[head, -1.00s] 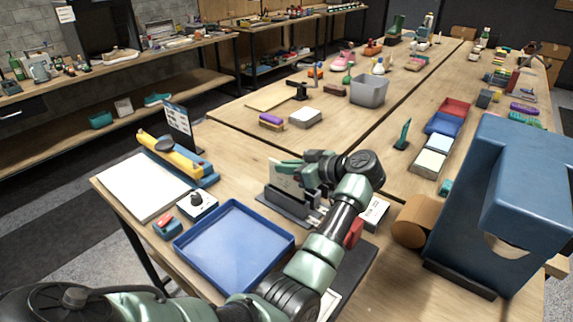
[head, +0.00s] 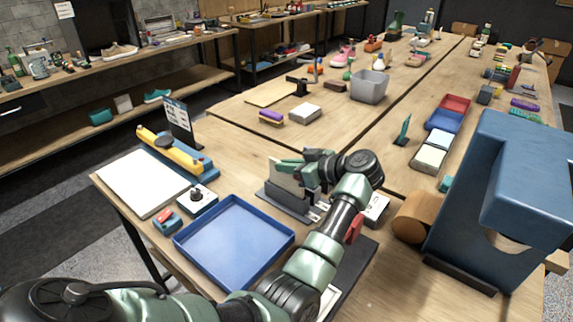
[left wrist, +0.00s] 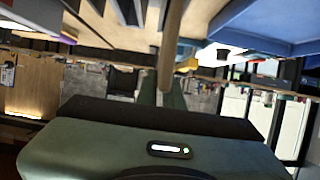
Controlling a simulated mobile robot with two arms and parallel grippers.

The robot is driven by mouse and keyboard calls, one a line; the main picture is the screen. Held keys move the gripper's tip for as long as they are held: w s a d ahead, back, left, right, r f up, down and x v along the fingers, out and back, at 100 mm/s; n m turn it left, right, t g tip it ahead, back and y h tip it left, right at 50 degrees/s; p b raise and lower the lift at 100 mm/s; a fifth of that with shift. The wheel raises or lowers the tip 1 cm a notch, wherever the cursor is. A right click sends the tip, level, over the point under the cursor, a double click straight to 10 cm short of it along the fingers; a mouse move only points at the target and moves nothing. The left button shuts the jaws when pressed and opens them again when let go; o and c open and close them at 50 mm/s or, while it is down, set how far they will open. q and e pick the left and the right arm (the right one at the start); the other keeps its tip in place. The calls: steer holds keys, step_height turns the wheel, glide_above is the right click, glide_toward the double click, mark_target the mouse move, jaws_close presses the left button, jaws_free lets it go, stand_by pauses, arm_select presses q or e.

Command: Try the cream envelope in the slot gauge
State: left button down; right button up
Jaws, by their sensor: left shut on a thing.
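My left gripper (head: 286,167) is shut on the cream envelope (head: 284,179), a thin pale card held on edge. The envelope is at the dark grey slot gauge (head: 284,205), an upright block on a flat base. The gripper is just above the gauge. I cannot tell how deep the envelope sits in a slot, since the gripper and the gauge hide part of it. In the left wrist view the envelope (left wrist: 171,42) shows edge-on as a thin tan strip beyond the fingers. My right gripper is not in view.
A blue tray (head: 235,243) lies in front and to the left of the gauge. A white pad (head: 140,183) and a yellow-and-blue scale-like device (head: 178,157) are at far left. A blue machine (head: 500,215) stands at right. A small white box (head: 376,211) is near my forearm.

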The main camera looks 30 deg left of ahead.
arm_select(q)
steer(key=shift+f, duration=0.85)
steer(key=c, duration=1.5)
jaws_free()
